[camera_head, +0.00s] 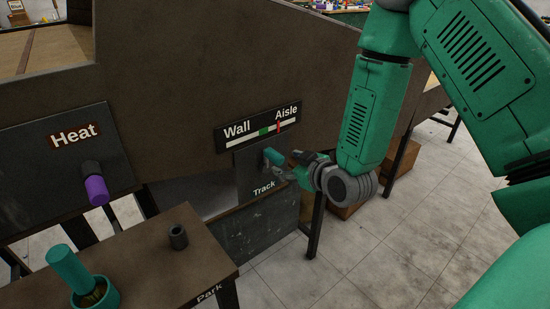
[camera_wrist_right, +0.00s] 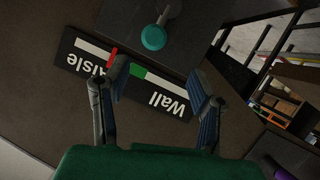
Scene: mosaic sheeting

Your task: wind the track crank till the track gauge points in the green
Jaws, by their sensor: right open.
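The track gauge (camera_head: 258,128) is a dark plate with a white bar running from Wall to Aisle, and it also shows upside down in the right wrist view (camera_wrist_right: 125,72). Its red pointer (camera_head: 278,126) stands just to the Aisle side of the green patch (camera_head: 265,131), outside it. The track crank's teal knob (camera_head: 273,157) sticks out from the panel below the gauge, above the word Track. My right gripper (camera_head: 290,166) is open and close to the knob. In the right wrist view the knob (camera_wrist_right: 153,37) lies beyond the fingertips, with nothing held. My left gripper is not in view.
A Heat panel (camera_head: 62,152) with a purple knob (camera_head: 96,190) is at the left. A brown bench (camera_head: 160,265) marked Park stands in front, holding a teal handle in a cup (camera_head: 72,275) and a small dark socket (camera_head: 178,237). Tiled floor is open at the right.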

